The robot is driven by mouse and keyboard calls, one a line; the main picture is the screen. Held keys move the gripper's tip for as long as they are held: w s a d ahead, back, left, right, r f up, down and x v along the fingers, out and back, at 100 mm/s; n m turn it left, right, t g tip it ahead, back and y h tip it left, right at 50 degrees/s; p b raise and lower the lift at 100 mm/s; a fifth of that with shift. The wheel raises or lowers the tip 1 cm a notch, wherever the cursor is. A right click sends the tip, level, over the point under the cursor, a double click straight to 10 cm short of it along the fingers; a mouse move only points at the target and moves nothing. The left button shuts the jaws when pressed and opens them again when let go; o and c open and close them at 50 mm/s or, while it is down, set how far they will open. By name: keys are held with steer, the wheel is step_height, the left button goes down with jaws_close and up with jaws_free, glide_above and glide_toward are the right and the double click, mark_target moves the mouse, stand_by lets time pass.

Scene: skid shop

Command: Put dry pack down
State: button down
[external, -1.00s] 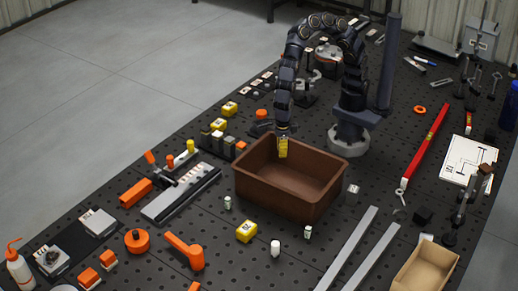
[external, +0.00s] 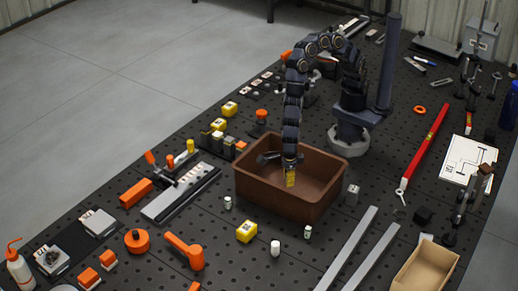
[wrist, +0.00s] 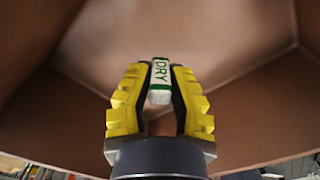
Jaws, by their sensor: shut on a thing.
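My gripper (external: 290,178) hangs pointing down inside the brown bin (external: 262,192). In the wrist view its yellow fingers (wrist: 160,100) are shut on the dry pack (wrist: 160,80), a small white block with green "DRY" lettering. The pack is held between the fingertips, above the brown bin floor. I cannot tell how far it is from the floor. In the external view the pack is hidden by the fingers.
Small white-and-green items (external: 228,202) and a yellow block (external: 246,231) stand in front of the bin. A black tool with an orange top (external: 262,118) is behind it. A cardboard tray (external: 424,270) lies at the front right. The bin walls surround the gripper.

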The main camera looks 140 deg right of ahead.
steer(key=shift+f, duration=2.05)
steer(key=shift+f, duration=0.1)
steer(key=c, duration=1.1)
jaws_free()
